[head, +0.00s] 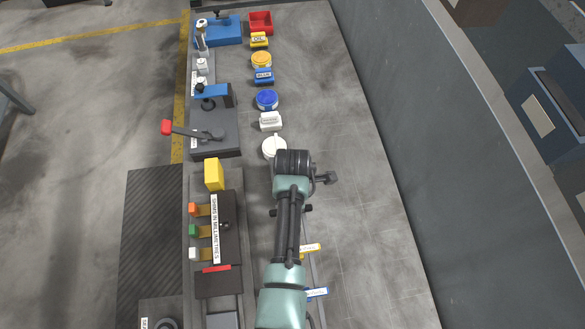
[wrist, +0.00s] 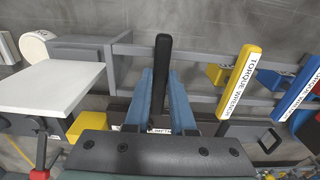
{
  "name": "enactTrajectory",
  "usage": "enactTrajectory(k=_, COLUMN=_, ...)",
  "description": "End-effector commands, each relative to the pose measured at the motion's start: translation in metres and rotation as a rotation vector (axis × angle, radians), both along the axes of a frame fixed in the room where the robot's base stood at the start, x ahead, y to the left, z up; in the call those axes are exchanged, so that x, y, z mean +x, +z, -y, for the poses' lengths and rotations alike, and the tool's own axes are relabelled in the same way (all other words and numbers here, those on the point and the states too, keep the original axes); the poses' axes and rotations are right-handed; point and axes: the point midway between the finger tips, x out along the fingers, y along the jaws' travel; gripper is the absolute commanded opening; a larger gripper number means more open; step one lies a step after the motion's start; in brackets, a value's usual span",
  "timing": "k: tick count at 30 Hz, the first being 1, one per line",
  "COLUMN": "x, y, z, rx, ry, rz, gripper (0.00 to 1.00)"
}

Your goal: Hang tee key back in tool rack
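In the wrist view, a black bar-shaped handle (wrist: 162,62), which looks like the tee key, stands between the two blue fingers of my gripper (wrist: 161,85). The fingers lie close against both its sides, and my gripper appears shut on it. The rest of the key is hidden behind the fingers and gripper body. The grey tool rack (wrist: 215,77) has rails running across behind the handle. A white label shows low between the fingers, mostly hidden.
A yellow torque wrench (wrist: 240,80) and a blue wrench (wrist: 298,92) hang close to the right of the handle. A white plate (wrist: 50,92) is close on the left. Bench fixtures (head: 215,130) line the left edge. The bench top (head: 375,220) right of my arm is clear.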

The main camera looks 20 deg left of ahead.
Motion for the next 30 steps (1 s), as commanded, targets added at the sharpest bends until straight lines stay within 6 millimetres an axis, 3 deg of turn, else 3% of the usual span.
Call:
enactTrajectory(k=1, x=0.0, y=0.0, z=0.0, rx=0.001, ry=0.0, rz=0.001, gripper=0.32)
enactTrajectory(k=5, x=0.0, y=0.0, z=0.0, rx=0.0, ry=0.0, rz=0.0, gripper=0.56)
enactTrajectory(k=17, x=0.0, y=0.005, z=0.0, rx=0.001, ry=0.0, rz=0.001, gripper=0.57)
enactTrajectory(k=23, x=0.001, y=0.032, z=0.0, rx=0.002, ry=0.0, rz=0.005, gripper=0.57)
enactTrajectory(k=30, x=0.001, y=0.083, z=0.0, rx=0.002, ry=0.0, rz=0.006, gripper=0.57)
